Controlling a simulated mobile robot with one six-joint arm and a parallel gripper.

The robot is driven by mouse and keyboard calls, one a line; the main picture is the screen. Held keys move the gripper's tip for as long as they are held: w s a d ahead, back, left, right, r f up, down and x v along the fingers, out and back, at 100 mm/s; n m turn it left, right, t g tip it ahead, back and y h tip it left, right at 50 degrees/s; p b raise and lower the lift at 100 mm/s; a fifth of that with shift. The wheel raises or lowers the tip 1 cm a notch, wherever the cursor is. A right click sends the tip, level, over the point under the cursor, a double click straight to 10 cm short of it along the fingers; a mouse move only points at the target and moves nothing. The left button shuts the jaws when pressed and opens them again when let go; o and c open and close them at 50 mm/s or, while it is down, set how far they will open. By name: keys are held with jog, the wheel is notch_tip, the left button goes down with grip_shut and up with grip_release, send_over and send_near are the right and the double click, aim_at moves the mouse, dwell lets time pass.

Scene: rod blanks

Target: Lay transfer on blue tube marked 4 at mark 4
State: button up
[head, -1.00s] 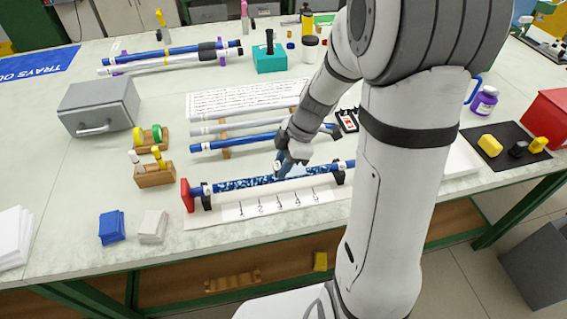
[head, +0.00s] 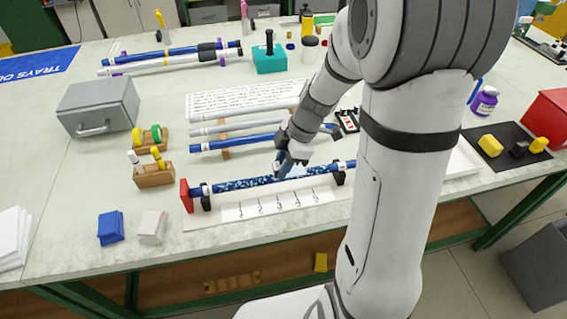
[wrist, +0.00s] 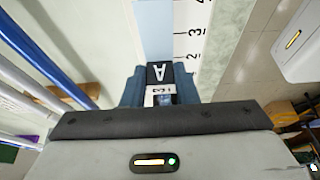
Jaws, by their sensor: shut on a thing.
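A blue tube (head: 197,191) lies level on black supports along the table's front edge, its left end by a red stop (head: 186,194). A dark blue, white-speckled transfer (head: 240,183) covers much of its visible length. My gripper (head: 281,166) is over the tube right of the middle. In the wrist view my gripper (wrist: 158,92) is shut on a small piece with a black face lettered A (wrist: 159,73). A pale blue strip (wrist: 155,30) runs beyond it, beside a white scale (wrist: 189,30) with numbers. I cannot read a 4 on the tube.
A rack behind holds another blue tube (head: 240,142) and pale tubes. A wooden holder (head: 154,175), blue block (head: 110,228) and pale block (head: 152,226) stand left. A grey box (head: 98,105) is farther back.

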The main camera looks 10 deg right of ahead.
notch_tip(320, 180, up, 7)
jog(key=p, duration=0.3)
dwell(0.8)
jog(key=shift+f, duration=0.1)
dwell(0.3)
